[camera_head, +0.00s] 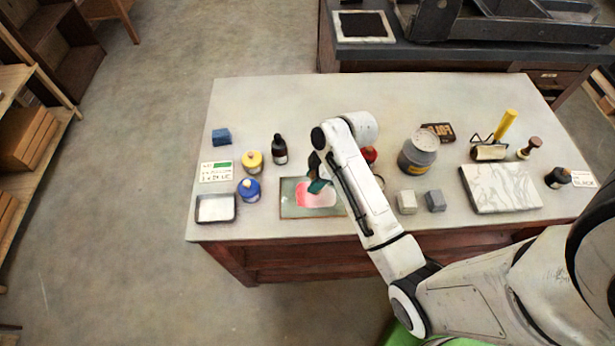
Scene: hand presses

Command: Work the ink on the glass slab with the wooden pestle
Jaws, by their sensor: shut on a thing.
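The glass slab (288,207) lies flat near the front edge of the table, left of its middle. A patch of pink-red ink (313,196) is spread on its middle and right part. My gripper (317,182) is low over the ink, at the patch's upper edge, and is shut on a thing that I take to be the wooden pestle. The held thing is almost wholly hidden by the fingers and wrist, so I cannot tell whether it touches the glass. My forearm crosses just right of the slab and hides its right edge.
A metal tray (233,217), blue jar (249,190), yellow jar (252,161) and dark bottle (280,149) stand left of and behind the slab.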

